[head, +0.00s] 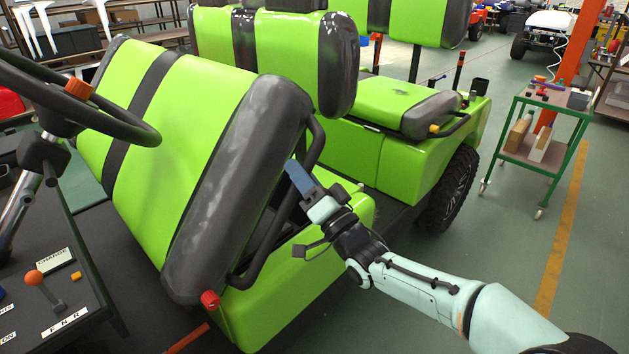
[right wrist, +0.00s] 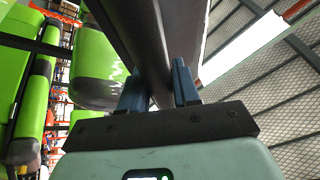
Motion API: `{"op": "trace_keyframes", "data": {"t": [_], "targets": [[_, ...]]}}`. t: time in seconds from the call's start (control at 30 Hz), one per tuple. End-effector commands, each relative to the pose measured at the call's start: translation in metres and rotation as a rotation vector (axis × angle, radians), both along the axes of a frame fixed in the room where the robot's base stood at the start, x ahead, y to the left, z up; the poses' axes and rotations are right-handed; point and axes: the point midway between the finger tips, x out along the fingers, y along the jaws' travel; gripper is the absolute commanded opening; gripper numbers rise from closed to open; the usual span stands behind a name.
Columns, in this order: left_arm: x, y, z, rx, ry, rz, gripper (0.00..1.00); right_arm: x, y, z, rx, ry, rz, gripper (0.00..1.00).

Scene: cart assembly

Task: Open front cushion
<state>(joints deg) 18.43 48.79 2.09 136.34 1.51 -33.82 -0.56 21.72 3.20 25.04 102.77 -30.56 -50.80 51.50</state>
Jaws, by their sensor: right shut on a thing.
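The front cushion (head: 195,135), green with black stripes and a dark worn end, is tilted up steeply above the green seat base (head: 283,285). A black bar handle (head: 256,258) runs along its right end. My right gripper (head: 296,178) is at the upper part of this end, beside the bar. In the right wrist view my right gripper's blue fingers (right wrist: 158,90) are shut on a dark part of the cushion's handle side (right wrist: 146,40); the exact contact is partly hidden. My left gripper is not in view.
A steering wheel (head: 75,95) and a dash with an orange-knobbed lever (head: 42,286) stand at left. Rear green seats (head: 390,100) are behind the cushion. A green trolley (head: 535,140) stands at right on open floor.

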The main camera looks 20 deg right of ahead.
Motion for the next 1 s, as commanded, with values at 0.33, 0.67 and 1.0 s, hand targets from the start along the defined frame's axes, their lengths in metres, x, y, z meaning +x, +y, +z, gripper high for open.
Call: {"op": "trace_keyframes", "data": {"t": [0.33, 0.67, 1.0], "targets": [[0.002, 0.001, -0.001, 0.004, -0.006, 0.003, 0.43, -0.006, 0.013, 0.011, -0.042, -0.023, 0.001, 0.0], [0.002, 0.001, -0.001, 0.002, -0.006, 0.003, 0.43, -0.006, 0.015, 0.012, -0.044, -0.027, 0.006, 0.47], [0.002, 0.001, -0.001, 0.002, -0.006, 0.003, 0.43, -0.005, 0.013, 0.009, -0.04, -0.019, 0.003, 0.52]]}}
